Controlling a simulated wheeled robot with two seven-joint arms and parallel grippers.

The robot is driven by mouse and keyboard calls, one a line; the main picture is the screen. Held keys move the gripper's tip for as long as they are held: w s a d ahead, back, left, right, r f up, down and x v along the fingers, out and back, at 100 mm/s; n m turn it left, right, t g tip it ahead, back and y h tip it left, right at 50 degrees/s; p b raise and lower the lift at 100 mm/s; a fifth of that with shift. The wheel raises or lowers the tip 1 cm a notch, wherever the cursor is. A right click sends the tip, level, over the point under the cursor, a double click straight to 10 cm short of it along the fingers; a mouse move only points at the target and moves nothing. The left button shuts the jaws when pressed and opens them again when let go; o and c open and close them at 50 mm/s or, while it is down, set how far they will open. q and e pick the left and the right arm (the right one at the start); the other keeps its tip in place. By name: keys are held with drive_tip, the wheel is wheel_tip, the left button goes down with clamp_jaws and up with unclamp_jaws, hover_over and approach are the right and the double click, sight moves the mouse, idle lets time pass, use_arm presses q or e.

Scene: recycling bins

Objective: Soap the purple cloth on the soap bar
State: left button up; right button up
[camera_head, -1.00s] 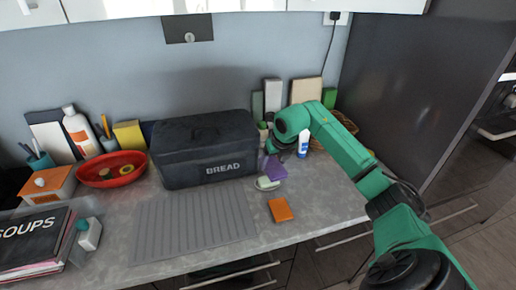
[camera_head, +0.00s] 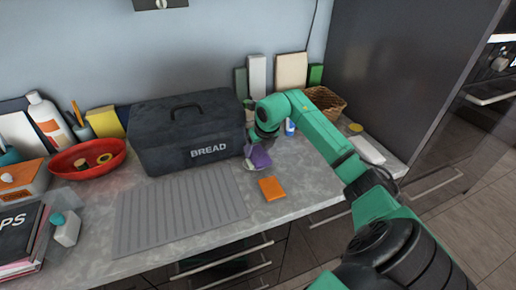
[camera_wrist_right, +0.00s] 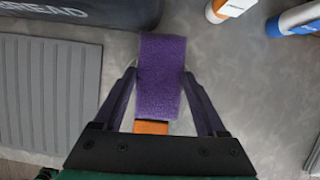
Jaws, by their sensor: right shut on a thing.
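The purple cloth (camera_head: 259,157) hangs from my right gripper (camera_head: 257,146) beside the bread bin's right end. In the right wrist view the cloth (camera_wrist_right: 161,75) is a fuzzy purple strip between the two dark fingers of the right gripper (camera_wrist_right: 162,78), which is shut on it. The cloth is at a small pale dish (camera_head: 249,164), which it largely covers. The soap bar itself is hidden or too small to make out, so contact with it cannot be told. My left gripper is not in view.
An orange flat piece (camera_head: 272,188) lies just in front of the cloth. The black bread bin (camera_head: 188,130) stands close on the left, with a grey ribbed mat (camera_head: 180,212) in front. Bottles and a wicker basket (camera_head: 326,101) stand behind.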

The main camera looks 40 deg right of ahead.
sight(258, 152)
drive_tip(key=shift+f+b, duration=0.4)
drive_tip(key=shift+f, duration=0.05)
idle(1.7)
wheel_tip(258, 152, up, 7)
drive_tip(key=p, duration=0.5)
drive_tip(key=shift+r, duration=0.1)
idle(0.4)
idle(0.4)
